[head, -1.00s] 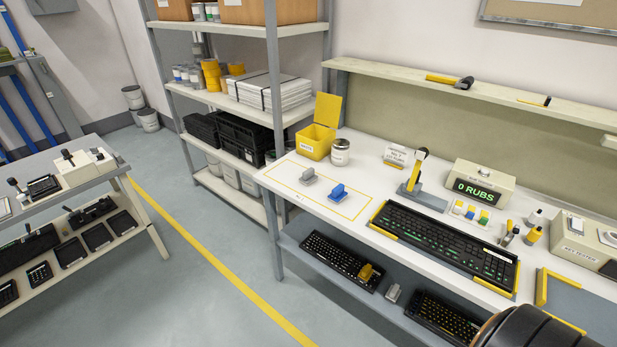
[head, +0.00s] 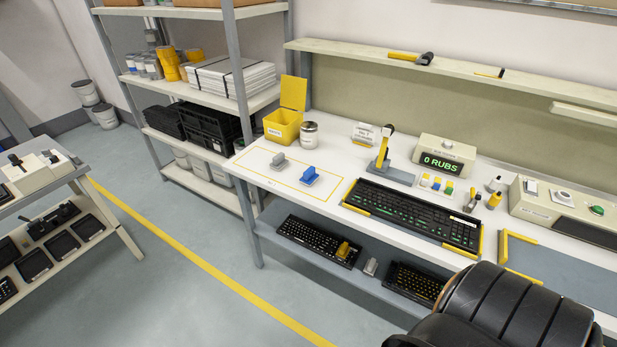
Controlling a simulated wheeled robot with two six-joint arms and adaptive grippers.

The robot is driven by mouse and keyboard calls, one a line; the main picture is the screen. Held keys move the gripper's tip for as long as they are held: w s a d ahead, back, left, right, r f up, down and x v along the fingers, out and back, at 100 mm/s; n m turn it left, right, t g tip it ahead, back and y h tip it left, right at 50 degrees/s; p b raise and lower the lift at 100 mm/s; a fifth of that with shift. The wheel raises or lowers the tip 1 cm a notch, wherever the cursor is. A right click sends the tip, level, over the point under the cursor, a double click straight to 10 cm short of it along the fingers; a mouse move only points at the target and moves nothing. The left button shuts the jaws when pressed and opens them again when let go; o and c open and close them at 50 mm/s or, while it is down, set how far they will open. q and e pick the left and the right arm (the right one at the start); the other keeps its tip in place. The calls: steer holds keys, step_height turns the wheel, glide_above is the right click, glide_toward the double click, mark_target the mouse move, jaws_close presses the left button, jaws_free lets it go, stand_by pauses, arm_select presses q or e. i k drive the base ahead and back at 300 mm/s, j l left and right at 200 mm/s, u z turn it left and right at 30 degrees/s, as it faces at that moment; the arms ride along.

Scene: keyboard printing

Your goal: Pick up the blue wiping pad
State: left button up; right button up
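The blue wiping pad (head: 310,175) lies on the white workbench in the head view, inside a yellow-outlined area near the bench's left end. It has a raised handle. A grey pad (head: 279,162) of similar shape lies just left of it. Nothing touches the blue pad. A dark, ribbed part of my own body fills the lower right corner. Neither of my grippers shows in the view.
Behind the pads stand an open yellow bin (head: 283,124) and a metal jar (head: 309,134). A keyboard (head: 415,214) in a yellow-cornered holder lies to the right. Below is a shelf (head: 389,281) with keyboards. Floor (head: 190,290) in front is clear.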

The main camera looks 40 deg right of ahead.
mark_target(310, 176)
steer(key=z, duration=0.5)
steer(key=i+j+z, duration=0.3)
steer(key=j+z, duration=0.3)
steer(key=i+j+z, duration=0.15)
steer(key=j+z, duration=0.45)
steer(key=j, duration=0.2)
